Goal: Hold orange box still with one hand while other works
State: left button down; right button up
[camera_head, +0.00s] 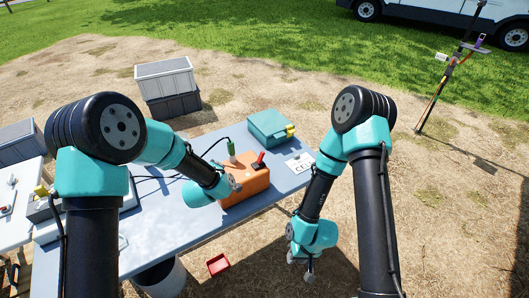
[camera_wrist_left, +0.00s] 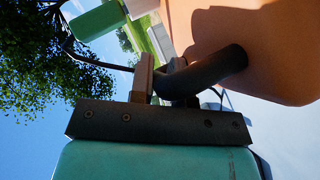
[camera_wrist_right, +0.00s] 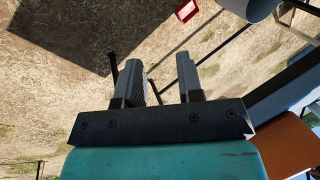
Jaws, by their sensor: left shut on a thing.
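The orange box (camera_head: 245,188) sits on the grey-blue table, with a red part (camera_head: 259,159) on top. In the left wrist view the box (camera_wrist_left: 275,65) fills the upper right, and a dark curved handle (camera_wrist_left: 215,68) sticks out from its side. My left gripper (camera_head: 236,183) is at the box's side, shut on that handle; its fingers (camera_wrist_left: 161,78) show close around the bar. My right gripper (camera_head: 299,268) hangs low in front of the table, apart from the box. Its fingers (camera_wrist_right: 160,82) are open with nothing between them.
A teal case (camera_head: 267,124) with yellow latches stands behind the box. A white card (camera_head: 300,162) lies on the table's right. A green part (camera_head: 231,151) with a cable is by the box. A red tray (camera_head: 218,264) and a bucket (camera_head: 160,277) are below the front edge.

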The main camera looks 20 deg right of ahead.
jog(key=shift+w+d+f+m+g, duration=0.15)
jog(key=shift+d+f+m+g, duration=0.15)
jog(key=shift+d+f+m, duration=0.2)
jog(key=c, duration=0.4)
jog(key=shift+d+f+g, duration=0.15)
jog(key=shift+d+g, duration=0.15)
grip_shut()
jog(key=w+r+m+y, duration=0.2)
jog(key=w+m+y, duration=0.3)
jog(key=w+y, duration=0.3)
jog(key=w+d+r+m+t+y, duration=0.1)
jog(key=w+d+r+t+y, duration=0.2)
jog(key=w, duration=0.7)
jog(key=w+d+r+m+t+y, duration=0.1)
jog(key=w+d+r+t+y, duration=0.2)
jog(key=w+d+r+t, duration=0.4)
notch_tip(320, 180, up, 6)
jog(key=w+t, duration=0.1)
jog(key=w, duration=0.1)
jog(key=shift+w+d+f+y, duration=0.25)
jog(key=shift+w+y, duration=0.05)
jog(key=shift+w, duration=0.05)
